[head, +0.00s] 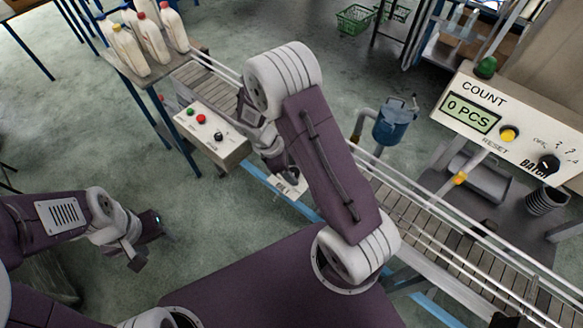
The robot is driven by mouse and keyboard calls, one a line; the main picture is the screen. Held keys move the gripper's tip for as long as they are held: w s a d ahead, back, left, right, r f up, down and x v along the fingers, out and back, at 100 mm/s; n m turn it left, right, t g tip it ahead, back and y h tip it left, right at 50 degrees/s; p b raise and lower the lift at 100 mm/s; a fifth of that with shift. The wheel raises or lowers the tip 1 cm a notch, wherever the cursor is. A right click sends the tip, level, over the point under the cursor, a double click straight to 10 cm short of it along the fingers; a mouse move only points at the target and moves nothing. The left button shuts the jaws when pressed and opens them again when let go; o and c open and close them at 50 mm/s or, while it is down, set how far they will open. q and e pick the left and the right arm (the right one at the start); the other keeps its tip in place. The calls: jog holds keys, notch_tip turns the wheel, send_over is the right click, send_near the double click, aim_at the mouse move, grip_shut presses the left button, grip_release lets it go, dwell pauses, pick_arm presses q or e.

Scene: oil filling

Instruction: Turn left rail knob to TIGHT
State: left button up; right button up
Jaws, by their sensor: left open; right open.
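My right arm reaches across the middle of the head view. Its gripper (284,176) points down beside a small white label plate (292,187) at the near side of the conveyor. The plate's lettering is too small to read. I cannot make out the left rail knob, and my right arm hides part of the rail there. A yellow-orange knob (460,178) shows on the rail further right. My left gripper (150,250) is open and empty over the floor at the left, far from the conveyor.
The conveyor (430,222) runs from upper left to lower right. A control box (212,135) with green and red buttons stands at its left part. Several bottles (143,40) stand at its far end. A counter panel (500,125) reads 0 PCS. A blue container (394,122) stands behind.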

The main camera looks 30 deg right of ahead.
jog(key=shift+s, duration=0.3)
jog(key=shift+w+f, duration=0.1)
jog(key=shift+w, duration=0.2)
jog(key=c, duration=0.5)
grip_shut()
